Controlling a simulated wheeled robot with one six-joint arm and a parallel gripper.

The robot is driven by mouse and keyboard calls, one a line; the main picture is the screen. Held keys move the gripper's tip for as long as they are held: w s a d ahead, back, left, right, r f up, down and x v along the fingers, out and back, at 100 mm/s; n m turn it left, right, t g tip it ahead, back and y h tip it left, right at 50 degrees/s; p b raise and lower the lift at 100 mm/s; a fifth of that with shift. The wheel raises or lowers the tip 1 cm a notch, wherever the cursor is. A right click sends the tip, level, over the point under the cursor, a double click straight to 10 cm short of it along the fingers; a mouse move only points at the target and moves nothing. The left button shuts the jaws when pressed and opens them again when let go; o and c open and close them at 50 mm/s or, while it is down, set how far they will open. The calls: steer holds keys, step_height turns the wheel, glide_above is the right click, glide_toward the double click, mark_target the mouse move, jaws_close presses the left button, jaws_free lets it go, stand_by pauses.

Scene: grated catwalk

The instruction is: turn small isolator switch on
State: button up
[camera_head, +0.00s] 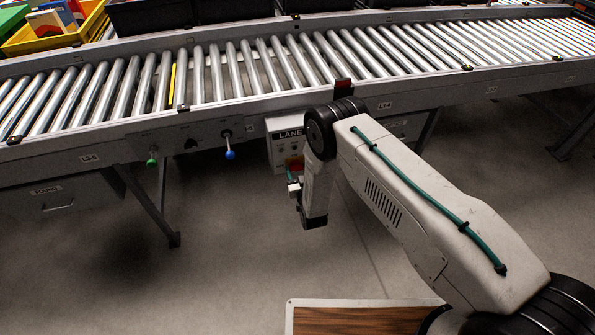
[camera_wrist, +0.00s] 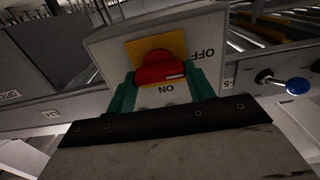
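The isolator switch has a red handle (camera_wrist: 160,68) on a yellow plate (camera_wrist: 140,48), on the front of a pale box (camera_wrist: 105,47). In the wrist view, OFF is printed to the right of the plate and ON below the handle. A white mark near the handle's right end lies on the OFF side. My gripper (camera_wrist: 162,84) has its green fingers on either side of the handle, and they appear to touch it at both ends. In the head view, the box (camera_head: 277,150), labelled LANE, hangs under the conveyor; my arm partly covers it, and my gripper (camera_head: 294,186) is at its lower front.
The roller conveyor (camera_head: 240,72) runs across behind the box. Open floor lies below. A wood-topped surface (camera_head: 355,318) is at the bottom.

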steer(key=shift+m, duration=0.3)
steer(key=m, duration=0.8)
steer(key=shift+d+m, duration=0.1)
steer(key=shift+m, duration=0.3)
steer(key=m, duration=0.4)
steer(key=shift+f, duration=0.15)
steer(key=shift+m, duration=2.2)
steer(key=o, duration=1)
